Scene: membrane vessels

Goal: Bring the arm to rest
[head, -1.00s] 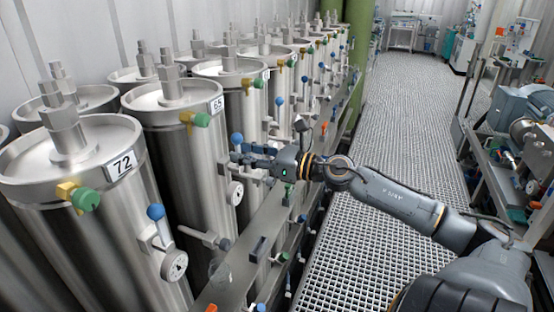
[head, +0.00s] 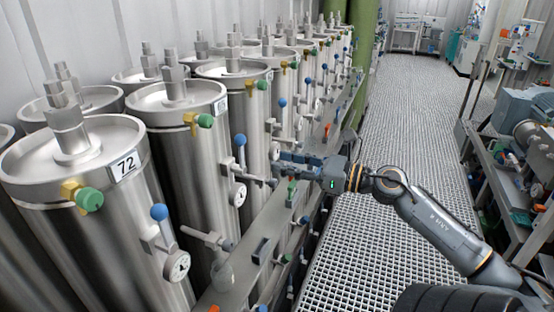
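My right arm comes in from the lower right over the grated walkway. Its gripper (head: 284,164) points left toward the row of steel vessels, at about the height of the valves on the second and third front vessels. I see no object held in it, but the fingers are small and seen from the side, so their spacing is unclear. The blue-knobbed valve (head: 239,140) of the second vessel is to the left of the fingertips and apart from them. My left gripper is out of view.
Steel vessels fill the left, the nearest labelled 72 (head: 95,150), with gauges (head: 178,266) and blue knobs sticking out. A metal rail (head: 255,232) runs along their front. The grated walkway (head: 410,130) is clear further back. Shelving with equipment (head: 520,160) stands at right.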

